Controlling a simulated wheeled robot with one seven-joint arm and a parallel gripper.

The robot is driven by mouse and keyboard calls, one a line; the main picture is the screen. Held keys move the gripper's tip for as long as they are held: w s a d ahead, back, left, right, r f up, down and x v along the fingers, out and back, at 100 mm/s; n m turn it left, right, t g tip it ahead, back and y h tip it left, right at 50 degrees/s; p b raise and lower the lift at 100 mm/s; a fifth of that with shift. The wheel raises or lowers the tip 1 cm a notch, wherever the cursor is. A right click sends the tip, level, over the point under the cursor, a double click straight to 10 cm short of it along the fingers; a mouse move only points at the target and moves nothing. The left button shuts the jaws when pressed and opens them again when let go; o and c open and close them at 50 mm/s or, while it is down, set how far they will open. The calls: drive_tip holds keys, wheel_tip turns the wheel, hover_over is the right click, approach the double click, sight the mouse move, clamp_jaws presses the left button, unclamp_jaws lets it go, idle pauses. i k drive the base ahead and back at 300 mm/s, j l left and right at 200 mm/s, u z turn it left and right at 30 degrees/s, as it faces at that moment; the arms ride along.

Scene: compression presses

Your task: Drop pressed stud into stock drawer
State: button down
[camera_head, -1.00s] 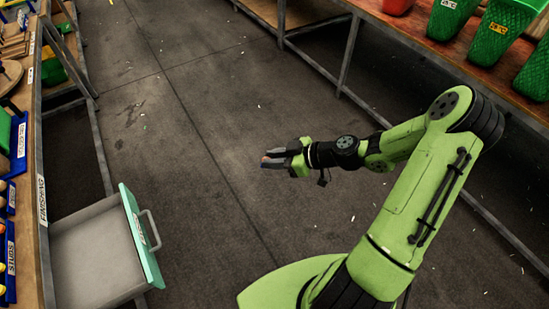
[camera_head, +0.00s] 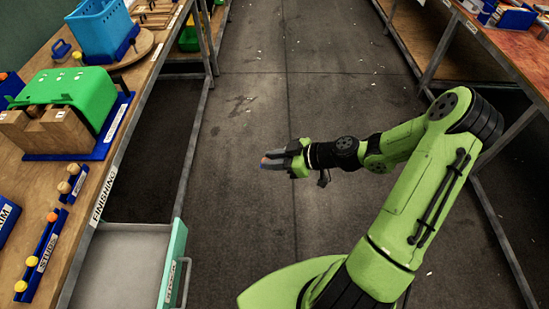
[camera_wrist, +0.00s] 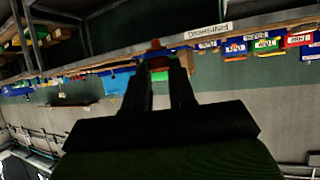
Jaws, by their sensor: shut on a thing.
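My gripper (camera_head: 276,162) is shut on a small reddish-orange stud, held at the fingertips above the open floor. The stud (camera_head: 265,159) is mostly hidden by the fingers; a reddish tip (camera_wrist: 155,44) also shows between the fingertips in the wrist view. The stock drawer (camera_head: 174,262) stands pulled out from the left bench at the lower left, with a teal front, a handle and a pale grey inside. The inside that shows looks empty, and its near end is cut off by the frame. My gripper is to the right of the drawer and apart from it.
The left bench (camera_head: 124,140) carries a blue rack labelled studs (camera_head: 42,254), a green machine (camera_head: 84,90) with wooden blocks, and a blue basket (camera_head: 100,28). Another bench (camera_head: 455,40) runs along the right. The floor (camera_head: 262,90) between them is clear.

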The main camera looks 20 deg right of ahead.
sight(114, 279)
drive_tip(key=i+u, duration=0.1)
drive_tip(key=u, duration=0.35)
drive_tip(key=i+l+u, duration=0.1)
drive_tip(key=u, duration=0.3)
drive_tip(key=l+u, duration=0.1)
drive_tip(key=u, duration=0.35)
drive_tip(key=i+l+u, duration=0.1)
drive_tip(key=u, duration=0.3)
drive_tip(key=i+l+u, duration=0.1)
drive_tip(key=u, duration=0.35)
drive_tip(key=l+u, duration=0.1)
drive_tip(key=u, duration=0.3)
drive_tip(key=i+l+u, duration=0.15)
drive_tip(key=u, duration=0.25)
drive_tip(key=l+u, duration=0.15)
drive_tip(key=u, duration=0.25)
drive_tip(key=l+u, duration=0.15)
drive_tip(key=u, duration=0.25)
drive_tip(key=i+l+u, duration=0.1)
drive_tip(key=l+u, duration=0.3)
drive_tip(key=j, duration=0.1)
